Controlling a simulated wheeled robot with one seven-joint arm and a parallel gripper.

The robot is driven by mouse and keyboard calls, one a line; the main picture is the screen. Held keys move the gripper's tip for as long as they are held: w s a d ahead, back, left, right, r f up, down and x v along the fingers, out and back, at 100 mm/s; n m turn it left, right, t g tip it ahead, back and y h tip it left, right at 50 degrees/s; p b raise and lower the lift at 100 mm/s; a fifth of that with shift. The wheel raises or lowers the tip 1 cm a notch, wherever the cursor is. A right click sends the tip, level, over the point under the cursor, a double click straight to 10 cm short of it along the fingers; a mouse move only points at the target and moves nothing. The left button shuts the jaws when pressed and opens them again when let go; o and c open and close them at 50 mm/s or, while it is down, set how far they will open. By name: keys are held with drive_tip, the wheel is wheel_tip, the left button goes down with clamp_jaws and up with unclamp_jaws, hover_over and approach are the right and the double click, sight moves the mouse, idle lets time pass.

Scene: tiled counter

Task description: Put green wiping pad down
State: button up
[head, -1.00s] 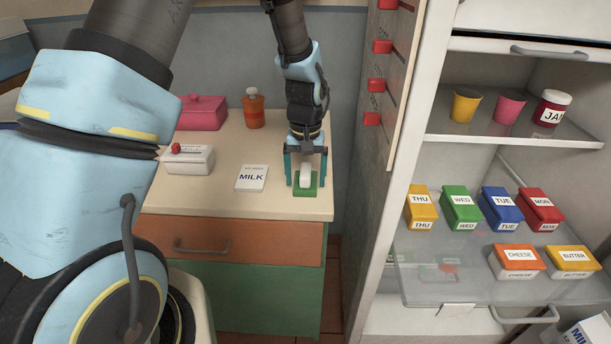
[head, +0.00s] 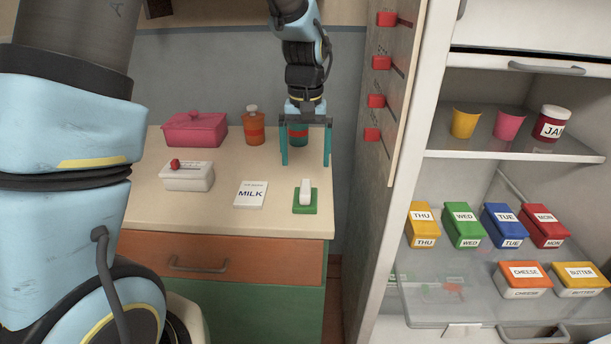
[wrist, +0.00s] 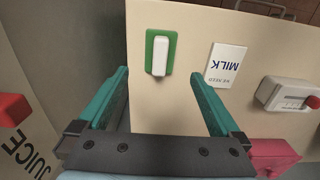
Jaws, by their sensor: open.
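The green wiping pad (head: 312,207) with its white handle lies flat on the counter near its front right corner. In the wrist view the pad (wrist: 150,66) lies beyond my fingertips, handle up. My gripper (head: 306,164) is open and empty, with its teal fingers apart. It is above and behind the pad, not touching it. The two fingers also show in the wrist view (wrist: 158,78), with nothing between them.
A MILK card (head: 250,194) lies left of the pad. A white box (head: 187,178), a pink box (head: 195,131) and an orange bottle (head: 253,127) stand further left and back. A panel with red sliders (head: 375,101) and the fridge shelves (head: 465,288) rise at the right.

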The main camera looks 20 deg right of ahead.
drive_tip(key=shift+a+r, duration=0.1)
drive_tip(key=shift+r, duration=0.7)
drive_tip(key=s+a+n, duration=0.2)
drive_tip(key=a, duration=1.3)
drive_tip(key=s+a+f+n+t, duration=0.1)
drive_tip(key=s+a, duration=0.1)
drive_tip(key=a, duration=1.3)
drive_tip(key=shift+n+t, duration=0.3)
drive_tip(key=shift+n, duration=0.1)
drive_tip(key=shift+w, duration=0.1)
